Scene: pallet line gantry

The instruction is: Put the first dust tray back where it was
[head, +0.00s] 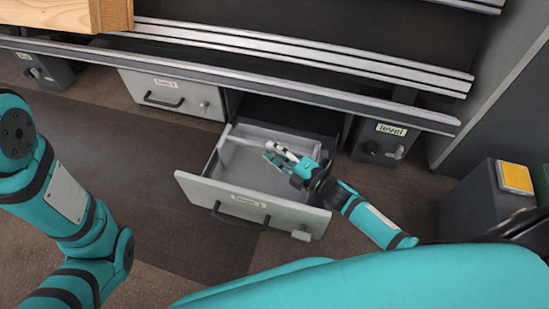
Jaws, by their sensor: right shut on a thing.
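An open grey drawer (205,190) with a dark handle and a small blurred label is pulled out below the rails. A pale tray-like insert (240,160) shows inside it; I cannot tell for sure whether this is the first dust tray. My right gripper (277,155) is over the drawer's right inner part, shut on a small white piece with dark marks (283,150). I cannot tell whether that piece belongs to the tray, or whether it touches the drawer. My left arm shows at the left, but its gripper is out of view.
A second grey drawer (165,92) is shut at the left. Metal rails (290,88) run across above both. A dark box labelled "level" (380,145) stands right of the open drawer. A dark pedestal with a yellow top (515,177) is at the right. The floor left of the drawer is clear.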

